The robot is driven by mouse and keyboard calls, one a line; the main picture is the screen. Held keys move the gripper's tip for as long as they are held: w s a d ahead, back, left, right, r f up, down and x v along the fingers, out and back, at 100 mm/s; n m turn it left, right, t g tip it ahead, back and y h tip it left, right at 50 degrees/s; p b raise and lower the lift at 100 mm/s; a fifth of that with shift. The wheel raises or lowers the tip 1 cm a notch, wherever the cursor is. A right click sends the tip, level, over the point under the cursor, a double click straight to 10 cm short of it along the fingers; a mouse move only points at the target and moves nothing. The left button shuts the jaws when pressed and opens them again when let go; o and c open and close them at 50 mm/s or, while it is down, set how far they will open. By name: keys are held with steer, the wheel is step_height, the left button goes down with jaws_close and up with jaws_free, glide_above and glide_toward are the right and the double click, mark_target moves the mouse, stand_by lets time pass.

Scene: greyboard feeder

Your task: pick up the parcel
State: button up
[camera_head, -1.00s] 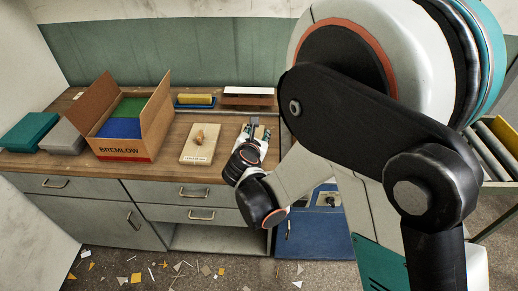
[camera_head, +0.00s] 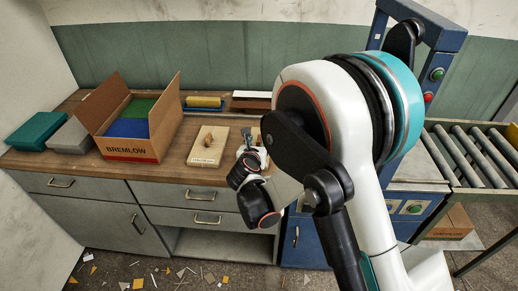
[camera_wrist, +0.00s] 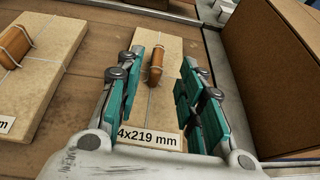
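Between the open fingers of my gripper (camera_wrist: 158,88) lies a flat beige parcel (camera_wrist: 142,60) tied with string, with a short brown rod-like piece on top. A label ending in "4x219 mm" is at its near end. The fingers are on either side of the parcel, and I cannot tell whether they touch it. A similar parcel (camera_wrist: 38,65) lies to the left, partly cut off, and shows in the head view (camera_head: 207,147). In the head view my gripper (camera_head: 248,137) is over the worktop and mostly hides the parcel between its fingers.
A brown cardboard box (camera_wrist: 275,75) stands close on the right in the wrist view. A roller conveyor (camera_head: 470,155) is at right.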

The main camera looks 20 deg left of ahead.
mark_target(258, 141)
steer(key=b+x, duration=0.1)
steer(key=x, duration=0.1)
steer(key=b+x, duration=0.1)
steer(key=x, duration=0.1)
steer(key=shift+a+f, duration=0.15)
steer(key=shift+f, duration=0.2)
steer(key=shift+w, duration=0.4)
jaws_close()
